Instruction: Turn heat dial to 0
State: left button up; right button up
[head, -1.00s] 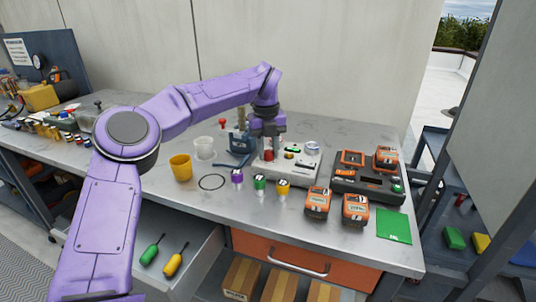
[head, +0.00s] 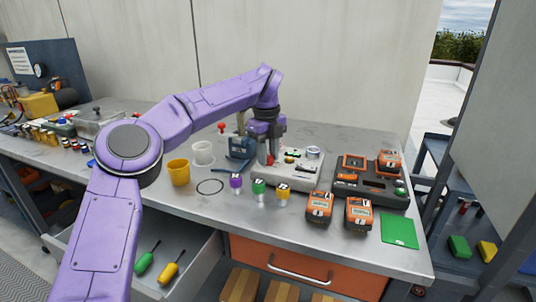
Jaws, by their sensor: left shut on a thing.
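A white bench device (head: 290,176) with several small controls on its top stands on the grey workbench in the middle of the head view. My left gripper (head: 271,158) points down over the left part of this device. It is shut on a small red part (head: 270,160) at its fingertips, which looks like the heat dial. The gripper hides most of it, so its setting and marks cannot be read. My right gripper is not in view.
A yellow cup (head: 179,173), a white cup (head: 203,154) and a black ring (head: 210,187) lie to the left. Purple, green and yellow small jars (head: 259,188) stand in front. Orange battery packs (head: 319,207) and a black charger (head: 368,190) are to the right. The drawer (head: 195,258) stands open.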

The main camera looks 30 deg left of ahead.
pick_arm(q)
jog(key=o, duration=1)
jog(key=shift+o, duration=0.2)
notch_tip(320, 180, up, 11)
jog(key=p, duration=0.3)
jog(key=shift+s+f, duration=0.2)
